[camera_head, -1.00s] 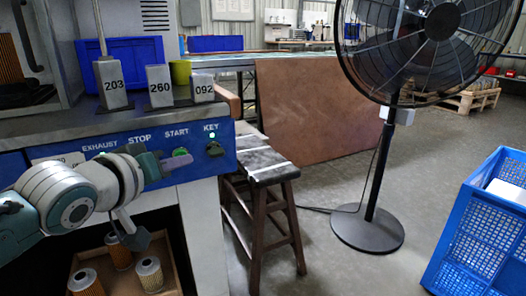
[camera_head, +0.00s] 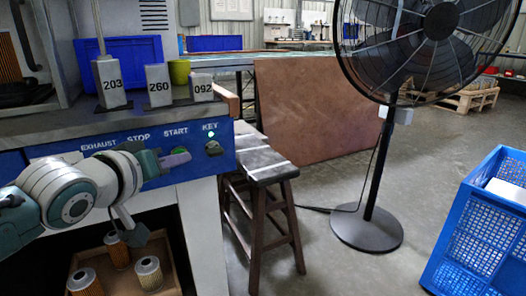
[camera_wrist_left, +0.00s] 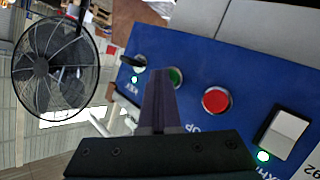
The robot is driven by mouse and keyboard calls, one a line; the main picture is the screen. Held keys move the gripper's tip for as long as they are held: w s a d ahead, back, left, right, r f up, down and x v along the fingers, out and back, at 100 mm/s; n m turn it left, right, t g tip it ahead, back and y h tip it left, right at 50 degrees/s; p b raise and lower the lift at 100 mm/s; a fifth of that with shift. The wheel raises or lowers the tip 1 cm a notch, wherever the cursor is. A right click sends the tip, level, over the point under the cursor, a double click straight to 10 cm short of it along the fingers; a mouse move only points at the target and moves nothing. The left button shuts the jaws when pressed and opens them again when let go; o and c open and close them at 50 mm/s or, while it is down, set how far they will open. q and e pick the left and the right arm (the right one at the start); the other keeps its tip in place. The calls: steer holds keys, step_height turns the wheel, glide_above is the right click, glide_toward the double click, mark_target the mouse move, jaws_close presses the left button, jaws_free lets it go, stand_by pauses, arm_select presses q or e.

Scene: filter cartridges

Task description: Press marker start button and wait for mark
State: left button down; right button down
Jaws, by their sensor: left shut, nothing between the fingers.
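The blue control panel (camera_head: 135,148) carries the labels EXHAUST, STOP, START and KEY. My left gripper (camera_head: 182,157) is shut and empty in front of the START button. In the left wrist view my shut fingers (camera_wrist_left: 160,85) partly cover the green START button (camera_wrist_left: 176,77). I cannot tell whether they touch it. The red STOP button (camera_wrist_left: 216,101) is beside it, uncovered. The key switch (camera_head: 213,148) has a lit green lamp above it. My right gripper is not in view.
Number blocks 203 (camera_head: 111,84), 260 (camera_head: 158,86) and 092 (camera_head: 202,87) stand on the ledge above the panel. Several filter cartridges (camera_head: 148,273) stand in a wooden box below. A stool (camera_head: 262,170) and a fan (camera_head: 375,225) are at the right.

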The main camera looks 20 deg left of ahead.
arm_select(q)
steer(key=shift+s+d+p, duration=0.5)
steer(key=shift+d+p, duration=0.1)
steer(key=shift+p, duration=0.1)
steer(key=shift+r, duration=0.1)
steer(key=shift+s+d+p, duration=1.5)
steer(key=shift+s+d, duration=0.1)
steer(key=shift+d, duration=0.3)
